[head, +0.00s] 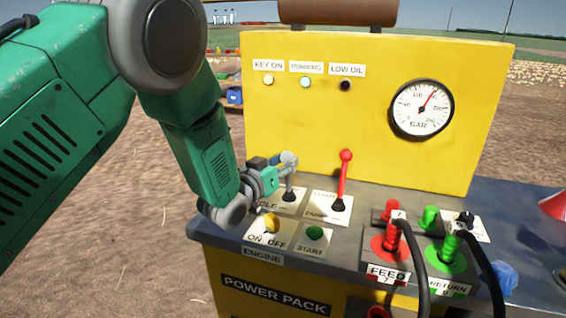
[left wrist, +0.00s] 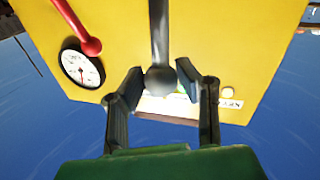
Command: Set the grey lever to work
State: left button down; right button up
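The grey lever (head: 289,191) rises from a white plate marked "...DLE" at the back left of the power pack's top. In the left wrist view its grey shaft (left wrist: 160,35) ends in a round knob (left wrist: 160,79). My left gripper (head: 284,162) reaches in from the left at the lever's top. The exact contact is hard to see. My right gripper is not in view.
A red lever (head: 343,180) stands just right of the grey one. In front are a yellow ON/OFF switch (head: 271,224) and green START button (head: 314,233). Red (head: 391,237) and green (head: 450,252) couplings with black hoses stand right. A yellow panel (head: 320,110) with a gauge (head: 422,108) rises behind.

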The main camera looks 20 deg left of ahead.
pick_arm(q)
jog(key=shift+w+d+r+p, duration=0.15)
jog(key=shift+p, duration=0.15)
jog(key=shift+w+d+r+p, duration=0.1)
jog(key=shift+w+d+p, duration=0.05)
jog(key=shift+p, duration=0.25)
jog(key=w+n+g+y+p, duration=0.1)
jog(key=w+g+p, duration=0.2)
jog(key=w+p, duration=0.3)
jog(key=shift+w+g, duration=0.4)
jog(key=shift+w, duration=0.2)
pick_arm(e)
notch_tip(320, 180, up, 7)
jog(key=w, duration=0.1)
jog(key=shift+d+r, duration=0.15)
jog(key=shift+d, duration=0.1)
pick_arm(q)
jog(key=shift+w, duration=0.15)
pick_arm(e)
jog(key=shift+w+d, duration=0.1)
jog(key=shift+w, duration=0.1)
